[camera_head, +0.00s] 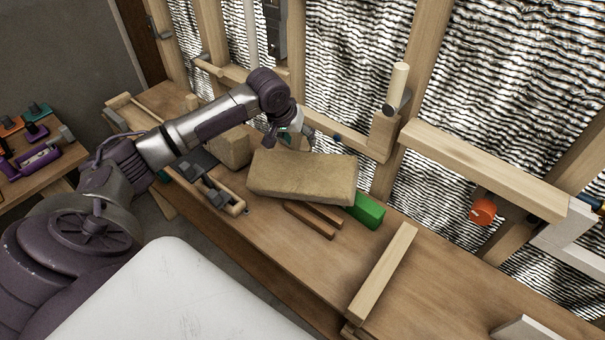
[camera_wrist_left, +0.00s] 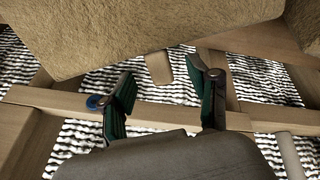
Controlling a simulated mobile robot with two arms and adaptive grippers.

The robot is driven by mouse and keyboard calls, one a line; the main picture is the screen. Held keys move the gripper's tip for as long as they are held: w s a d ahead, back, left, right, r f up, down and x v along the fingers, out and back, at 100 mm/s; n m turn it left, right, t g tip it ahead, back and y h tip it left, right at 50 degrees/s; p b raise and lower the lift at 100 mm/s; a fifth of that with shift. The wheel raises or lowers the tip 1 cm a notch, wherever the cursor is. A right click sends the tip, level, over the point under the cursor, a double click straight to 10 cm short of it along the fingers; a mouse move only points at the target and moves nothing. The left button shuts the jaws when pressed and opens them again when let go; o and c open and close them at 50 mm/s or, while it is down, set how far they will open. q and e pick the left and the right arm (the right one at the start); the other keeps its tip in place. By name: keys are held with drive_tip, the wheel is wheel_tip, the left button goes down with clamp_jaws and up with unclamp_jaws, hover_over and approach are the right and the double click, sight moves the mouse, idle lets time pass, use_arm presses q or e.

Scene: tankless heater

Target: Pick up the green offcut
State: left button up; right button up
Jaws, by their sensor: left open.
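The green offcut (camera_head: 367,210) is a small bright green block on the workbench, in the head view. Its left end is partly hidden behind a large tan rough block (camera_head: 300,178). My left gripper (camera_head: 293,132) is behind and above the tan block, left of the offcut and apart from it. In the left wrist view my left gripper (camera_wrist_left: 160,75) has its two fingers spread with nothing between them. The offcut does not show in that view. My right gripper is not in view.
Two brown wooden strips (camera_head: 315,219) lie left of the offcut. A pale wooden bar (camera_head: 384,270) lies to its right. Wall studs and a horizontal rail (camera_head: 480,170) rise behind the bench (camera_head: 275,245). Clamps (camera_head: 211,189) and another tan block (camera_head: 230,148) are at left. The bench's front middle is clear.

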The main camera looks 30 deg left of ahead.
sight(304, 146)
use_arm(q)
drive_tip(key=shift+w+f, duration=0.25)
drive_tip(key=shift+f, duration=0.1)
drive_tip(key=shift+w+d+f, duration=0.1)
drive_tip(key=shift+f, duration=0.1)
drive_tip(key=p+x, duration=0.1)
drive_tip(key=x, duration=0.3)
drive_tip(key=shift+d+f, duration=0.1)
drive_tip(key=shift+f, duration=0.1)
drive_tip(key=shift+w+f, duration=0.1)
drive_tip(key=shift+f, duration=0.15)
drive_tip(key=shift+c, duration=0.6)
clamp_jaws()
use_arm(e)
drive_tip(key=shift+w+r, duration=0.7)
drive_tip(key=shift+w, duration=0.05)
